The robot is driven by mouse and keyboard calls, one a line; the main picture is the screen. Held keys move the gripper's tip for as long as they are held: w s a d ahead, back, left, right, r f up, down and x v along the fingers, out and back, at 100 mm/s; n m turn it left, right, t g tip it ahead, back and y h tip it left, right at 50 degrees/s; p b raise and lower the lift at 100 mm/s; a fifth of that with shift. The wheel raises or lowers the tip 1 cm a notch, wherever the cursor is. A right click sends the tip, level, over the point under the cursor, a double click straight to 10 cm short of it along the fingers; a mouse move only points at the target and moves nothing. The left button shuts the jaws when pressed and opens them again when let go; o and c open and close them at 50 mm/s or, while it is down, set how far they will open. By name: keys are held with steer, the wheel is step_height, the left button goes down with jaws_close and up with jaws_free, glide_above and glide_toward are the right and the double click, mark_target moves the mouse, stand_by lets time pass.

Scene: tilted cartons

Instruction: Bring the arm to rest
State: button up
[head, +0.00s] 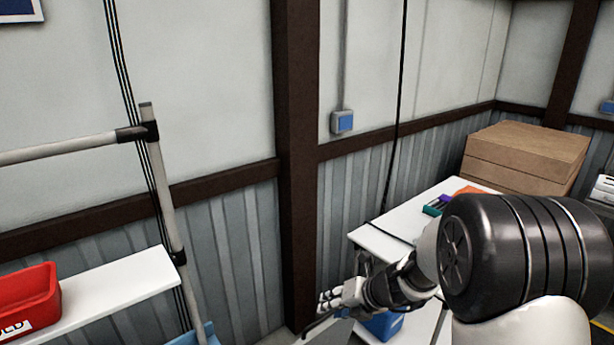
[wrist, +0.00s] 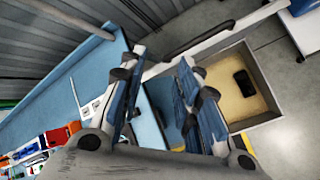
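My gripper (head: 325,315) hangs at the lower middle of the head view, at the end of my bent arm, in front of a white table. In the wrist view, the two blue-padded fingers of my gripper (wrist: 162,70) stand apart with nothing between them. The gripper is open and empty. My large dark arm joint hides part of the table and what lies behind it.
The white table (head: 385,243) holds a brown carton (head: 525,155). A shelf (head: 120,285) carries a red bin (head: 30,295) beside a rack pole (head: 162,190). An open box (wrist: 262,100) holds a black item (wrist: 243,86). A blue surface (wrist: 62,98) lies left in the wrist view.

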steer(key=s+a+r+n+g+h+b, duration=0.15)
steer(key=s+n+b, duration=0.35)
steer(key=s+n, duration=0.5)
steer(key=s+r+n+y+b, duration=0.1)
steer(key=s+r+n+b, duration=0.1)
steer(key=s+n+b, duration=0.55)
steer(key=s+d+f+n+h+b, duration=0.2)
steer(key=s+d+f+n+b, duration=0.1)
steer(key=s+n, duration=0.5)
steer(key=s+d+f+n+h+b, duration=0.2)
steer(key=s+d+n, duration=0.3)
steer(key=s+n, duration=0.3)
steer(key=f+n+h, duration=0.1)
steer(key=n, duration=0.3)
steer(key=shift+f+b, duration=0.35)
steer(key=shift+b, duration=0.05)
